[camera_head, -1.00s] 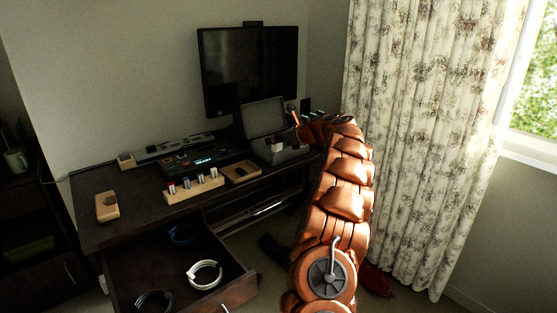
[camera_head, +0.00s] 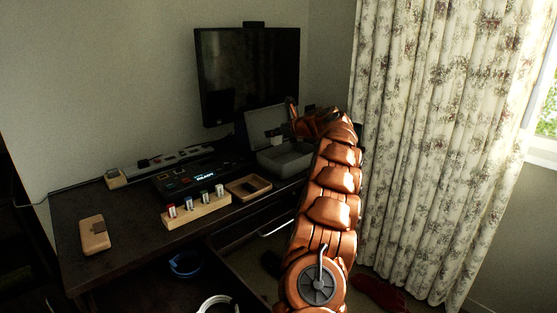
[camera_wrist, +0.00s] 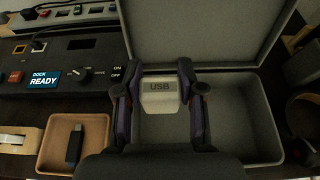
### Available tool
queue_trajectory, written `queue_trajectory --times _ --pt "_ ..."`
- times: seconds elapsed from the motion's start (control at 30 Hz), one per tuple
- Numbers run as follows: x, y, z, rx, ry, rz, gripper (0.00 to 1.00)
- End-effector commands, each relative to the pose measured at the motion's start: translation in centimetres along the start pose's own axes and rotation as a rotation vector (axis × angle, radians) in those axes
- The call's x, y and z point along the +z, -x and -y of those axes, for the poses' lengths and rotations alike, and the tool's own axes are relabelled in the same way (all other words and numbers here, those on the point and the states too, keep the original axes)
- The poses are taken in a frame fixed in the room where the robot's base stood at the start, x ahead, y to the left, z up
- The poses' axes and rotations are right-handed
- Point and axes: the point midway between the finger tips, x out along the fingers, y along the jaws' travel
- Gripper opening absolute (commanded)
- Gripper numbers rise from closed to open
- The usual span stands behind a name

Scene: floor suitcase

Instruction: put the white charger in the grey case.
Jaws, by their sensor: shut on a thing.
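The white charger (camera_wrist: 160,97), marked "USB", is between the two fingers of my gripper (camera_wrist: 160,86) in the wrist view. My gripper is shut on it. The grey case (camera_wrist: 274,125) lies open under and around it, with its lid (camera_wrist: 205,30) raised at the back. The charger shows over the left part of the case; I cannot tell whether it touches the case floor. In the head view the grey case (camera_head: 287,164) stands at the desk's right end.
Left of the case are a wooden tray (camera_wrist: 97,140) with a dark USB stick and a dock panel (camera_wrist: 62,76) reading "READY". A monitor (camera_head: 248,75) is behind. The case's right side looks empty.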

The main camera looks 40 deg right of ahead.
Motion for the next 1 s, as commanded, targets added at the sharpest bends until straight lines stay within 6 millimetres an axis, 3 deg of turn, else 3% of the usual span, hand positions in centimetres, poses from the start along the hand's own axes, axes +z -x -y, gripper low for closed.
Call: queue_trajectory --times 0.1,0.43,0.63,1.0 --pt "-2.5 -1.0 0.0 0.002 -0.004 -0.004 0.03" --pt "-4.8 -1.7 0.4 -0.005 -0.002 0.0 0.03" --pt "-7.3 -2.7 0.3 -0.003 -0.006 -0.003 0.03" --pt "-7.7 -2.9 0.3 -0.004 -0.003 -0.001 0.03"
